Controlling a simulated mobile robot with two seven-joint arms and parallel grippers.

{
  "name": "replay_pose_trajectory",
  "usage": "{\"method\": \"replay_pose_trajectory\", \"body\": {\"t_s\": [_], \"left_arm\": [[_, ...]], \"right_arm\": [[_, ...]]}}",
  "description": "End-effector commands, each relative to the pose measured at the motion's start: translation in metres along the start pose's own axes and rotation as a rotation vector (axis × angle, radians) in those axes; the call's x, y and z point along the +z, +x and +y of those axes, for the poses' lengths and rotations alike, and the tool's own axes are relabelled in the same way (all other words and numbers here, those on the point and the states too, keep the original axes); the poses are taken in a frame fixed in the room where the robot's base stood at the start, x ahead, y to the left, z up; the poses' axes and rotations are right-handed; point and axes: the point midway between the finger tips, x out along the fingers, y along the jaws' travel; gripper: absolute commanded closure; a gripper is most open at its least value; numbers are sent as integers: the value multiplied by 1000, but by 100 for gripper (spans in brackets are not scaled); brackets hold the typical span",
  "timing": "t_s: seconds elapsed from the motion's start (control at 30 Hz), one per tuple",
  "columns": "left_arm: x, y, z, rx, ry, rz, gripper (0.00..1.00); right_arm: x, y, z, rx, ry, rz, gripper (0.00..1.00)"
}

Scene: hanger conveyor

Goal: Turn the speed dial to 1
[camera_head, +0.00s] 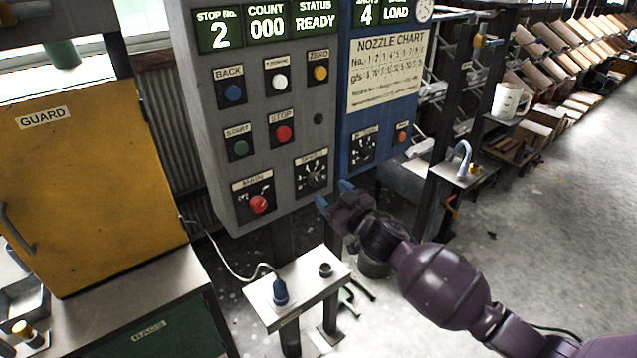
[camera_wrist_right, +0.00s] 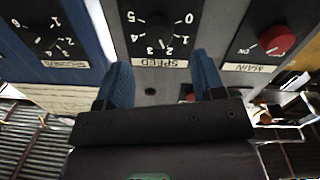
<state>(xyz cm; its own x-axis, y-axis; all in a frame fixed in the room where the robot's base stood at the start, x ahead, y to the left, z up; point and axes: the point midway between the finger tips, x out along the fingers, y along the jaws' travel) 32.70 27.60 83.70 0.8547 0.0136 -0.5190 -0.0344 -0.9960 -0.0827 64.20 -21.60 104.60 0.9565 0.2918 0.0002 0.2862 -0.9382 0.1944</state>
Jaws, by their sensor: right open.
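The speed dial (camera_head: 312,174) is a dark knob on a black plate, low on the grey control panel (camera_head: 325,125). In the right wrist view the speed dial (camera_wrist_right: 159,24) appears upside down at the top, with numbers 0 to 5 around it. I cannot tell which number its pointer faces. My right gripper (camera_head: 333,194) has blue fingers and is below and slightly right of the dial. In the wrist view my right gripper (camera_wrist_right: 161,68) is open and empty, its fingers apart and pointing toward the dial plate, not around the knob. My left gripper is not in view.
A red main switch (camera_head: 258,203) is left of the dial. A blue panel (camera_head: 372,100) with another dial (camera_head: 362,149) adjoins on the right. A small white stand (camera_head: 300,287) with a plugged cable is below. A yellow guard cabinet (camera_head: 90,180) stands at the left.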

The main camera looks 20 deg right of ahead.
Motion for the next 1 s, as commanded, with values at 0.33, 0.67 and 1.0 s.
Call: {"method": "replay_pose_trajectory", "body": {"t_s": [0.33,0.67,1.0], "left_arm": [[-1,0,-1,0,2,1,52],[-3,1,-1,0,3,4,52],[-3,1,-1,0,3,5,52]], "right_arm": [[0,50,0,0,-1,0,38],[1,61,0,0,-1,-2,38],[0,61,0,0,-1,-1,65]]}}
